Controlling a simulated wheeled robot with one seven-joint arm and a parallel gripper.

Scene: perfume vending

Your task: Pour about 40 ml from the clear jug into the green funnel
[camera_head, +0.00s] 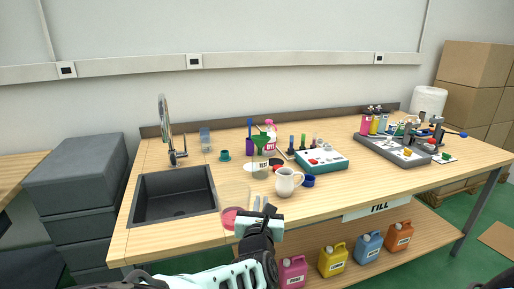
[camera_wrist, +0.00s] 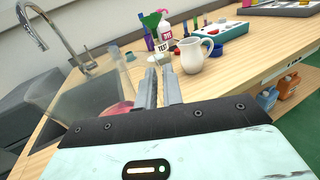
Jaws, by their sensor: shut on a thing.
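The clear jug (camera_head: 236,192) is see-through, with pink liquid low inside it, near the table's front edge right of the sink. It fills the left of the wrist view (camera_wrist: 78,92). My gripper (camera_head: 263,205) is shut on the clear jug at its right side; the grip point itself is hard to make out. I cannot tell whether the jug touches the table. The green funnel (camera_head: 263,139) stands farther back, behind a container labelled TEST (camera_head: 260,170). It also shows in the wrist view (camera_wrist: 151,19). What holds the funnel is partly hidden.
A white pitcher (camera_head: 288,183) and a blue cup (camera_head: 309,181) stand right of the jug. A pink-topped spray bottle (camera_head: 270,141) is beside the funnel. The sink (camera_head: 173,194) and tap (camera_head: 170,135) are left. A teal device (camera_head: 321,160) and grey tray (camera_head: 392,150) lie right.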

